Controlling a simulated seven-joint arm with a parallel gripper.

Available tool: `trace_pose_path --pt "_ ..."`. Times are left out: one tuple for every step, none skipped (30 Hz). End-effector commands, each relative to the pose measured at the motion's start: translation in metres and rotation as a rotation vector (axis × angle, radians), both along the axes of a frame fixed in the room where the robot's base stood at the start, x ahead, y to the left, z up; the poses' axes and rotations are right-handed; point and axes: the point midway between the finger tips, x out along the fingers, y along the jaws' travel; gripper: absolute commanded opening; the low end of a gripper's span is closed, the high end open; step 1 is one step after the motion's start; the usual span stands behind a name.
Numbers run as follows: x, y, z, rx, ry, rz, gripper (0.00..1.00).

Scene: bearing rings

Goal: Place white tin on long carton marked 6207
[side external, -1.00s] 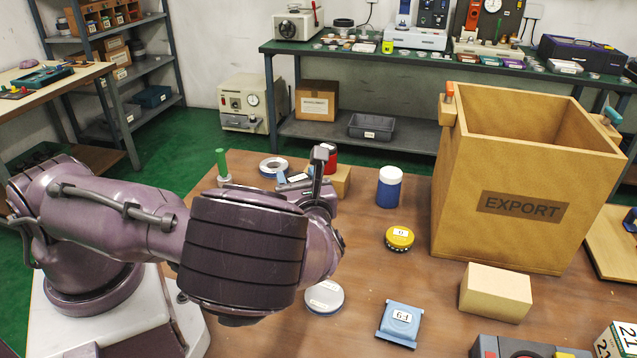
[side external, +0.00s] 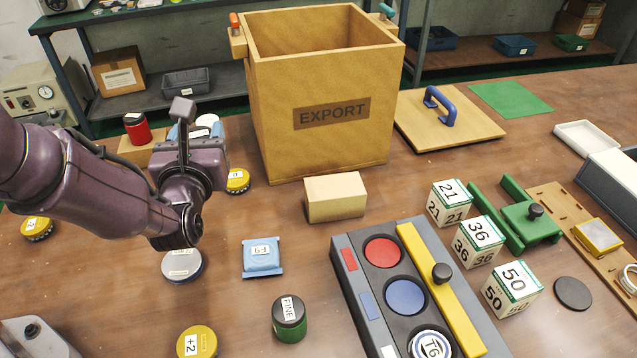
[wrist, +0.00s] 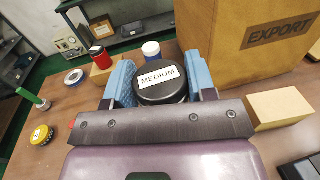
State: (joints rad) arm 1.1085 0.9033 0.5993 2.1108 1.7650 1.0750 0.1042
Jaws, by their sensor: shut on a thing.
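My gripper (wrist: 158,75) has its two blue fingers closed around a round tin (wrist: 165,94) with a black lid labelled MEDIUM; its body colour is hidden. In the side external view my gripper (side external: 192,132) is above the table, left of the EXPORT crate, and mostly hides what it holds. A blue tin with a white lid (wrist: 151,49) stands beyond the held tin. A pale grey-white flat tin (side external: 183,264) lies below my wrist. No 6207 marking is readable. A plain tan carton (side external: 335,198) lies before the crate; another carton (wrist: 103,76) has a red tin on it.
The open EXPORT crate (side external: 285,145) stands tall at the back. In front are a blue pouch-like block (side external: 262,258), a black-lidded FINE tin (side external: 289,318) and a grey tray (side external: 350,270) with coloured discs. Number cubes (side external: 479,240) stand right. Table between pouch and carton is clear.

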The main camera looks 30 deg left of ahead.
Motion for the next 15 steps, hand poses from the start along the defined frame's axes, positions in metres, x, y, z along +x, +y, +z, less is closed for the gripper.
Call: trace_pose_path --pt "0.008 -0.019 0.009 -0.006 -0.004 -0.084 0.23" --pt "0.012 -0.030 0.013 -0.005 -0.005 -0.134 0.23" --pt "0.017 -0.044 0.017 -0.005 -0.004 -0.196 0.23" --pt "0.019 -0.053 0.021 -0.004 -0.004 -0.237 0.23" --pt "0.021 -0.061 0.024 -0.004 -0.004 -0.276 0.23" --pt "0.024 -0.071 0.026 -0.002 -0.003 -0.321 0.23" --pt "0.025 -0.078 0.028 -0.001 -0.002 -0.351 0.23" --pt "0.026 -0.083 0.029 -0.001 -0.002 -0.377 0.23" --pt "0.027 -0.089 0.030 0.000 -0.001 -0.405 0.23" --pt "0.028 -0.092 0.031 0.001 0.000 -0.422 0.23" --pt "0.029 -0.094 0.031 0.001 0.000 -0.434 0.23" --pt "0.030 -0.097 0.031 0.004 0.000 -0.447 0.23" --pt "0.032 -0.099 0.030 0.004 0.000 -0.453 0.23" --pt "0.035 -0.101 0.029 0.004 -0.001 -0.457 0.23" --pt "0.040 -0.103 0.026 0.006 0.000 -0.461 0.23"
